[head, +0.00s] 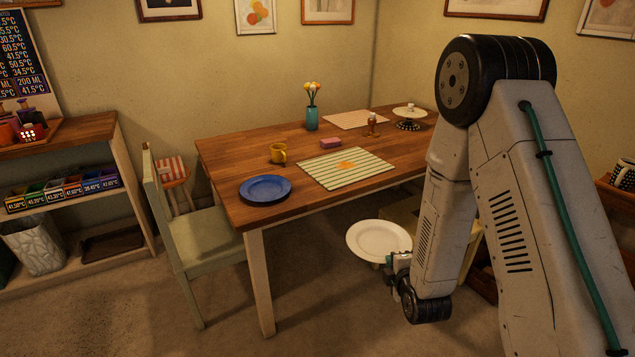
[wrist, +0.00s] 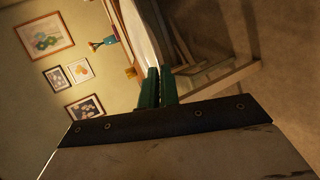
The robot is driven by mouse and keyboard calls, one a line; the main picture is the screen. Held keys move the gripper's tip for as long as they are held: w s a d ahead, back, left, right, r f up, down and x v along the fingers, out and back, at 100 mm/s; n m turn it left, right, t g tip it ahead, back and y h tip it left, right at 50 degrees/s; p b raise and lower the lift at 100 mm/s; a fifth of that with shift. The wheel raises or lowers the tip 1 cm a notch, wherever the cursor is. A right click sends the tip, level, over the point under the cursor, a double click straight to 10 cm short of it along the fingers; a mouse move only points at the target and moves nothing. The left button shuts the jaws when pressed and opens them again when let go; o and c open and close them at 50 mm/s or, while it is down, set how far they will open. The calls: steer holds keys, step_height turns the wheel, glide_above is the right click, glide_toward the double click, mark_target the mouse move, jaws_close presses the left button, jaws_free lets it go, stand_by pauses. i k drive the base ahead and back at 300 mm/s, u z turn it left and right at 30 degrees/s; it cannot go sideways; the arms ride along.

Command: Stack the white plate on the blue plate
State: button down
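The white plate (head: 379,239) is in front of the table's near edge, low and to the right of the blue plate. My gripper (head: 391,264) is shut on its near right rim and appears to hold it in the air. In the wrist view the green fingers (wrist: 157,88) meet at the rim of the white plate (wrist: 138,32), which shows nearly edge-on. The blue plate (head: 265,189) lies flat and empty on the near left corner of the wooden table (head: 228,157).
Bare tabletop surrounds the blue plate.

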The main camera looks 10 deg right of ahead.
mark_target(268, 196)
steer(key=z, duration=2.9)
steer(key=k, duration=1.35)
steer(key=u, duration=1.9)
steer(key=i, duration=1.25)
steer(key=u, duration=0.1)
